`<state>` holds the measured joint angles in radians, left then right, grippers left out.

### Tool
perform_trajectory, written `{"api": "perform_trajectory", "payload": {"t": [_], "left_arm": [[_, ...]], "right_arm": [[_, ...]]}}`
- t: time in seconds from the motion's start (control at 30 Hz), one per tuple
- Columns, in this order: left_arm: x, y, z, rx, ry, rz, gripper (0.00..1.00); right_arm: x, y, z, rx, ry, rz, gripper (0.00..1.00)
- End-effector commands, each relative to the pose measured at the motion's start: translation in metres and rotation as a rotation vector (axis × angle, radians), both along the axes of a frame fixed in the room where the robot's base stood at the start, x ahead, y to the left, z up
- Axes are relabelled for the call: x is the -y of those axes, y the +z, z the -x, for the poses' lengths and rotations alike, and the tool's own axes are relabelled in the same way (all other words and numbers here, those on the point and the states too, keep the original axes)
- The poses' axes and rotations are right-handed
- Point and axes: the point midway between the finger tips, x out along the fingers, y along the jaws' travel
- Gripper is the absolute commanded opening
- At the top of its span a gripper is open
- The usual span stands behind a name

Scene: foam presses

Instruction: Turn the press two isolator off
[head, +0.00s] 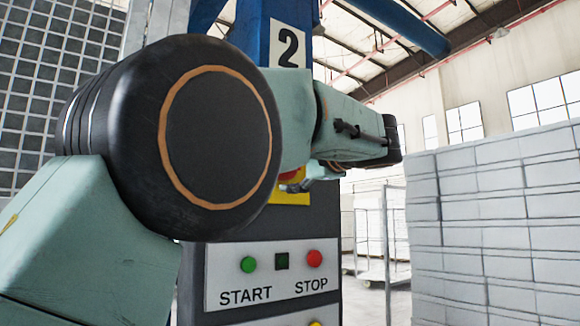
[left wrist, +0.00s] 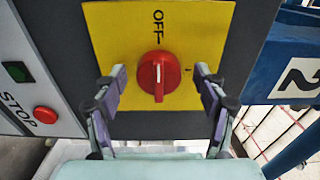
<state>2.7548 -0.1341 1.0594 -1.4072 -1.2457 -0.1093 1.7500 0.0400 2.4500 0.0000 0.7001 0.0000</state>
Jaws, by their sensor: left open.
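The press two isolator is a red rotary knob (left wrist: 158,74) on a yellow plate (left wrist: 110,30) marked OFF. In the left wrist view its raised grip lies in line with the OFF mark, with a short white line on it. My left gripper (left wrist: 163,100) is open, one finger on each side of the knob, and I see gaps between fingers and knob. In the head view my left arm hides most of the yellow plate (head: 292,198), and the left gripper (head: 297,184) is in front of it, partly hidden. My right gripper is not in view.
Below the isolator is a panel with a green START button (head: 248,264) and a red STOP button (head: 315,258). A blue column with a number 2 sign (head: 288,45) rises above. Stacked white blocks (head: 490,220) stand at the right, and a wire trolley (head: 385,240) stands behind.

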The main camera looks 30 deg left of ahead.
Motion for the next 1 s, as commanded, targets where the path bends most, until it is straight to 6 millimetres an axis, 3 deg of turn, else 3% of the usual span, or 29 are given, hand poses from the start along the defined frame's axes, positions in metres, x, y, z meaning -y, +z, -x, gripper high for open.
{"api": "perform_trajectory", "payload": {"t": [0.23,0.67,1.0], "left_arm": [[0.007,0.0,0.003,-0.002,0.0,-0.001,0.71],[0.064,0.001,0.027,0.0,0.0,-0.003,0.71],[0.071,0.0,0.029,0.0,0.0,0.0,0.71]], "right_arm": [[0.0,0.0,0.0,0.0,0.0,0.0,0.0],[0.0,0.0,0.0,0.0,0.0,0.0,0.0],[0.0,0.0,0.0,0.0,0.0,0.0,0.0]]}}
